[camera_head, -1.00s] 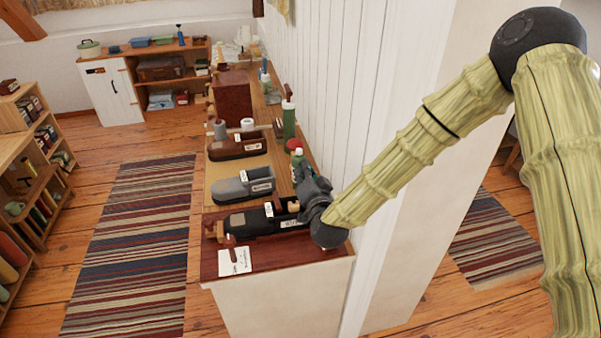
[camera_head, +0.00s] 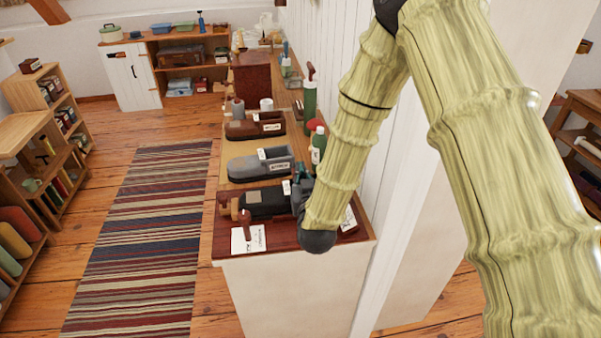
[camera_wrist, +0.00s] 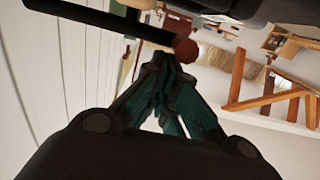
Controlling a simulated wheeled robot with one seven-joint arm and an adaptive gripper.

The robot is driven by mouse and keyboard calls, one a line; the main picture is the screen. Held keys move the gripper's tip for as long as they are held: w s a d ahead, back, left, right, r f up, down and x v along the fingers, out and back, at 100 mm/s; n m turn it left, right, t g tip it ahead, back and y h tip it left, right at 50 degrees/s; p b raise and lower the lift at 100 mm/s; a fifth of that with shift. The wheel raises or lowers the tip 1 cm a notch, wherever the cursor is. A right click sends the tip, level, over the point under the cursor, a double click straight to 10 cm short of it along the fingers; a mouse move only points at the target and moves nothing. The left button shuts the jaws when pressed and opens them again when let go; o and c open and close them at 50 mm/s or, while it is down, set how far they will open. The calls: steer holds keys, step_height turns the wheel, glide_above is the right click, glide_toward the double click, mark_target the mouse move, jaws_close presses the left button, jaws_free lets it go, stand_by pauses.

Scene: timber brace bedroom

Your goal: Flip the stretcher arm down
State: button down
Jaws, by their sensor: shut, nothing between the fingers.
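A black shoe-shaped device (camera_head: 268,203), which I take to be the stretcher, lies on the near end of the dark red bench top, with a light wooden end piece at its left. My gripper (camera_head: 301,188) is at its right end, and my wrist hides that end. In the wrist view my gripper's dark green fingers (camera_wrist: 172,62) are shut and empty. Just beyond their tips a black rod (camera_wrist: 95,22) ends in a reddish-brown knob (camera_wrist: 186,48). The rod may be the stretcher arm. I cannot tell whether the fingers touch the knob.
Grey (camera_head: 258,165) and brown (camera_head: 256,127) shoe-shaped pieces stand farther back. A white card (camera_head: 248,239) with a dark red handle lies at the near left. A green bottle (camera_head: 318,146) stands by the white panelled wall. Floor and striped rug (camera_head: 145,235) are clear at left.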

steer(key=shift+a+f+n, duration=0.1)
steer(key=shift+f+n, duration=0.2)
steer(key=shift+f, duration=0.05)
steer(key=shift+s+f, duration=0.15)
